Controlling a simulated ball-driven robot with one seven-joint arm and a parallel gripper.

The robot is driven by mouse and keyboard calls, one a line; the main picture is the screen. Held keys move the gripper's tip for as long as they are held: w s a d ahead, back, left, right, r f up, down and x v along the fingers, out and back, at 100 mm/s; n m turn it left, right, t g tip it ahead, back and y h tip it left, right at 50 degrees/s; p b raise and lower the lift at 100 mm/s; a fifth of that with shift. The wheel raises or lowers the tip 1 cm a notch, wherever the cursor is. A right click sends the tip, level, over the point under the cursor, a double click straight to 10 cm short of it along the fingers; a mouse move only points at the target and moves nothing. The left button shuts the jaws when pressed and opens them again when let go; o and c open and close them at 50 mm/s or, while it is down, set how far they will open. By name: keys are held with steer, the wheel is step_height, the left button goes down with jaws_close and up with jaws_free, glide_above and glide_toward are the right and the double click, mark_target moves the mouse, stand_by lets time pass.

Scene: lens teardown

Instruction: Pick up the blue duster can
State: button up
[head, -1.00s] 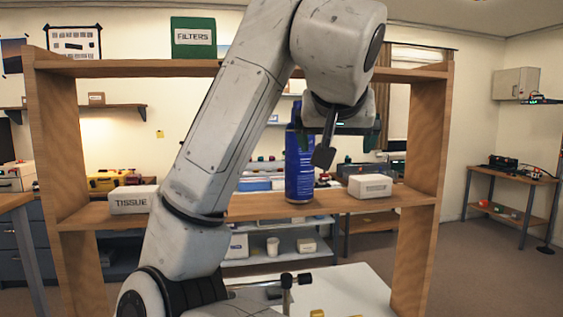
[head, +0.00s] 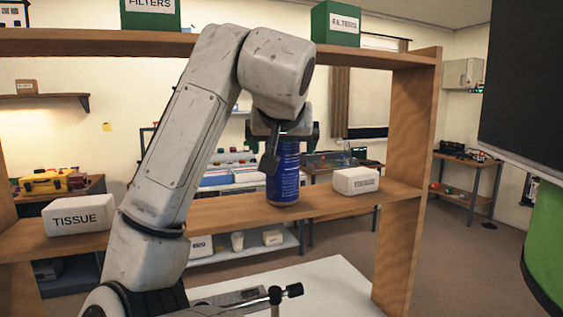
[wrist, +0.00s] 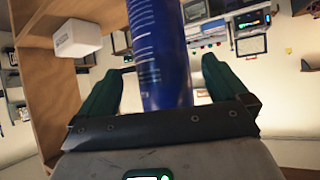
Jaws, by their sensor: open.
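The blue duster can (head: 283,178) stands upright on the middle wooden shelf board, right of centre in the head view. In the wrist view the can (wrist: 158,50) fills the middle and rises between the two green fingers. My gripper (head: 283,135) is at the upper part of the can, with its fingers on either side. The wrist view shows my gripper (wrist: 158,80) open, with a gap between each finger and the can. The can's top is hidden by my gripper in the head view.
A white tissue box (head: 78,214) sits left on the shelf board (head: 225,214), and a smaller white box (head: 356,181) sits right of the can. The wooden upright (head: 405,150) stands further right. A green filters box (head: 336,24) is on the top board. A dark panel and green object edge in at far right.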

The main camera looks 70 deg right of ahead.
mark_target(282, 150)
steer(key=x, duration=0.5)
steer(key=shift+a+f+p, duration=0.2)
steer(key=shift+p, duration=0.1)
steer(key=shift+c, duration=0.3)
steer(key=c, duration=1.3)
steer(key=shift+r, duration=0.1)
